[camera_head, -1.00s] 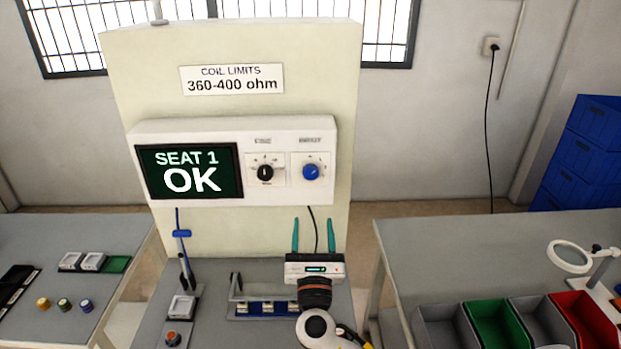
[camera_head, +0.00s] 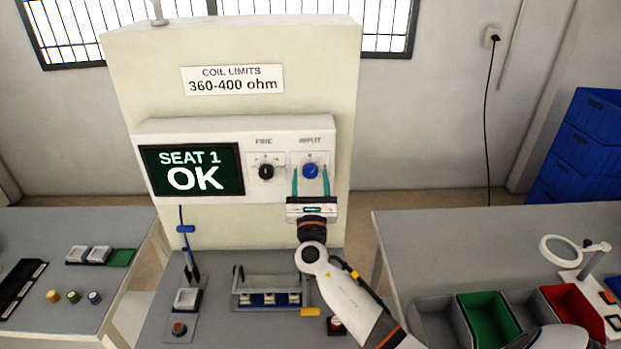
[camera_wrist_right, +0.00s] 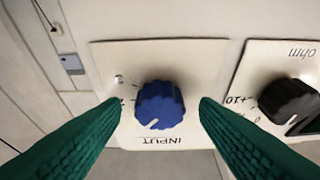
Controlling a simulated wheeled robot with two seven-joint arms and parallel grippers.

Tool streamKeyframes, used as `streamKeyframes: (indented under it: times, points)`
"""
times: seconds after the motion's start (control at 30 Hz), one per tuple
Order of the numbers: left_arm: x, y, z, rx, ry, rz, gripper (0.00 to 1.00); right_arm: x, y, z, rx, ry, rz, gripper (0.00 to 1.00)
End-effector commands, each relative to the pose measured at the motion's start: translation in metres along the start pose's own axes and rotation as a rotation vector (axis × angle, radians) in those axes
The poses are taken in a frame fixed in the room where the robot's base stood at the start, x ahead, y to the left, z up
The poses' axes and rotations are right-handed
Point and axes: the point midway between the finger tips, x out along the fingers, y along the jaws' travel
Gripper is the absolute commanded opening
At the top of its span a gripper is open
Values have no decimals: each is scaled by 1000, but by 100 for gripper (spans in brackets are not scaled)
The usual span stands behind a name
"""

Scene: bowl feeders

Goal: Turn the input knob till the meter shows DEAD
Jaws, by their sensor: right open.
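The blue input knob (camera_head: 310,170) sits on a white plate under the word INPUT, at the right of the meter box. The meter screen (camera_head: 192,170) reads SEAT 1 OK. My right gripper (camera_head: 311,180) is open, its two green fingers pointing up at the knob with one on each side. In the right wrist view the blue knob (camera_wrist_right: 159,105) is between the fingers with a gap on both sides, and its white pointer mark shows. My left gripper is not in view.
Below stand a fixture with several coils (camera_head: 268,297) and a probe stand (camera_head: 187,270). Side tables hold small parts at left and coloured bins (camera_head: 490,318) at right.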

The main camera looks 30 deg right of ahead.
Motion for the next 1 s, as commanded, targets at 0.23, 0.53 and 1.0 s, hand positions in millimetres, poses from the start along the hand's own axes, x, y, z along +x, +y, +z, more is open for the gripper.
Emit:
streamKeyframes:
  times: [0.23,0.53,1.0]
  points:
    - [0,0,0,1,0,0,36,0,0,0,0,0,0,46]
    - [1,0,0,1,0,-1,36,0,0,0,1,0,0,11]
    - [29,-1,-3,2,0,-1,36,-2,-2,4,185,2,76,11]
